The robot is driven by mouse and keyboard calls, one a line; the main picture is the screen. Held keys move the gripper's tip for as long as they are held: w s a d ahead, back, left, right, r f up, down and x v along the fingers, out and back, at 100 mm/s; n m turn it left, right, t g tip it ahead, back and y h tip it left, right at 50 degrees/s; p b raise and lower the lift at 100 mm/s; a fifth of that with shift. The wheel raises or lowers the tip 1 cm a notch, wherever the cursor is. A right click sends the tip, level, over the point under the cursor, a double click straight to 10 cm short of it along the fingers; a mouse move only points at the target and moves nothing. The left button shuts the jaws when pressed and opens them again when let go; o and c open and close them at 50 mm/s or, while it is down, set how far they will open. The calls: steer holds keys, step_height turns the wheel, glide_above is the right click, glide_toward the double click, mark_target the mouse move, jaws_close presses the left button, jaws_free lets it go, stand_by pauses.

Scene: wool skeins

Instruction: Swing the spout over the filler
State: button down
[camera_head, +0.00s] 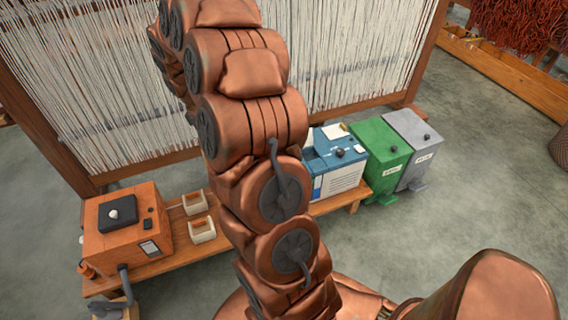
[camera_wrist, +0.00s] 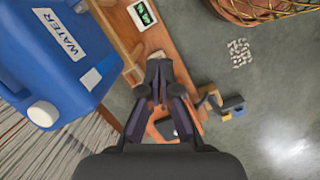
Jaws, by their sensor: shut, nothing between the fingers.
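No part is clearly recognisable as the filler. A dark bent pipe (camera_head: 124,284), which may be the spout, hangs from the front of an orange machine (camera_head: 124,228) in the head view. The machine has a black top plate with a pale knob. In the wrist view, a blue container (camera_wrist: 62,58) marked WATER, with a white cap (camera_wrist: 43,114), fills the left side. My gripper (camera_wrist: 160,100) is shut and empty, right of that container and above a wooden bench. In the head view my arm hides the gripper and the middle of the bench.
The wooden bench (camera_head: 250,222) stands before a loom with white threads (camera_head: 110,60). It bears two small cream holders (camera_head: 200,219) and a blue-and-white machine (camera_head: 335,160). Green (camera_head: 379,155) and grey (camera_head: 415,146) bins stand to its right. The floor at right is mostly clear.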

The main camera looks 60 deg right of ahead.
steer(key=s+d+f+n+b, duration=0.1)
steer(key=d+f, duration=0.7)
steer(key=d, duration=0.3)
steer(key=s+d+f+g+h+b, duration=0.1)
steer(key=d+f+b, duration=0.1)
steer(key=d+f, duration=0.6)
steer(key=d, duration=0.2)
steer(key=shift+s+d+f+n+g, duration=0.25)
steer(key=shift+s+d+n+g, duration=0.05)
steer(key=shift+s+d+n, duration=0.1)
steer(key=shift+f, duration=0.1)
steer(key=x, duration=1)
